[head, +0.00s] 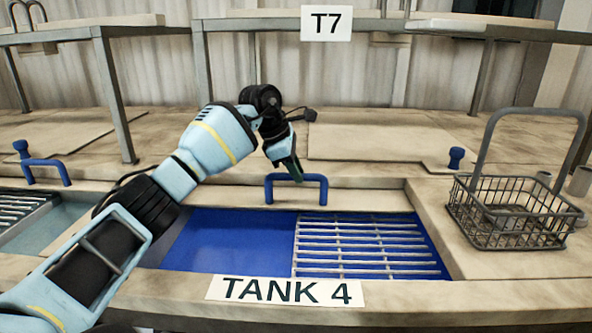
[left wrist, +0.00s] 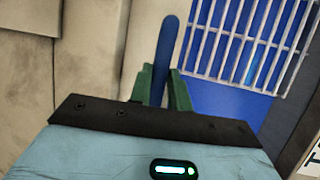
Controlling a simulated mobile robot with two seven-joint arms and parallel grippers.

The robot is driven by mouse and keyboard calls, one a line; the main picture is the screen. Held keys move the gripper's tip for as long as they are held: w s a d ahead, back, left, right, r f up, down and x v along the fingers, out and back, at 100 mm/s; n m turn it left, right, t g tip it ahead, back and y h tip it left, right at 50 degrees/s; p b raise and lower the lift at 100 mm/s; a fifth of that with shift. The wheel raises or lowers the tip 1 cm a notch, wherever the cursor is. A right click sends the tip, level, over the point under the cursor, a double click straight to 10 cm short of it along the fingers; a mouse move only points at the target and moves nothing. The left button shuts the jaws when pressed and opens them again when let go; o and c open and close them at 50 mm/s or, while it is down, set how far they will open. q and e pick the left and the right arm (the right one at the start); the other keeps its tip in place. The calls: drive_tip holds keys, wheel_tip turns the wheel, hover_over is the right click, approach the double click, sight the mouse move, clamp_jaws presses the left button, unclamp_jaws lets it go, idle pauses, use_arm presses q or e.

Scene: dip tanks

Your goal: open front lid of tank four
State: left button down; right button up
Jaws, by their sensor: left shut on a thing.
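Tank four, marked by the white TANK 4 sign (head: 285,291), is in the middle of the head view. Its opening shows blue liquid (head: 232,242) on the left and a barred grate (head: 365,247) on the right. The front lid (head: 225,198) is a pale stone-like panel at the far edge of the opening. Its blue handle (head: 318,186) stands upright. My left gripper (head: 292,172) is shut on the handle from above; its green fingers flank the blue bar (left wrist: 167,45) in the left wrist view. My right gripper is not in view.
A wire basket (head: 512,215) with a tall handle stands right of the tank. A neighbouring tank (head: 50,225) with a blue handle (head: 45,165) lies to the left. A raised bench (head: 290,25) with a T7 sign (head: 326,23) and metal legs stands behind.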

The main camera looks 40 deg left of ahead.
use_arm(q)
drive_tip(key=shift+w+a+f+b, duration=0.1)
drive_tip(key=shift+w+a+b, duration=0.25)
drive_tip(key=shift+w, duration=0.3)
drive_tip(key=shift+w+a+f+b, duration=0.1)
drive_tip(key=shift+w+a+b, duration=0.15)
drive_tip(key=shift+w, duration=0.35)
drive_tip(key=shift+w+a, duration=0.4)
drive_tip(key=shift+w, duration=0.05)
drive_tip(key=shift+w+a+r, duration=0.15)
drive_tip(key=shift+w, duration=0.05)
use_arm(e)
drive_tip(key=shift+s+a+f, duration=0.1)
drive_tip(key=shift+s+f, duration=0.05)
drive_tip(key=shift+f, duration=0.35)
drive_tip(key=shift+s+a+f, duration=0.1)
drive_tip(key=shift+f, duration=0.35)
use_arm(q)
drive_tip(key=c, duration=1.3)
unclamp_jaws()
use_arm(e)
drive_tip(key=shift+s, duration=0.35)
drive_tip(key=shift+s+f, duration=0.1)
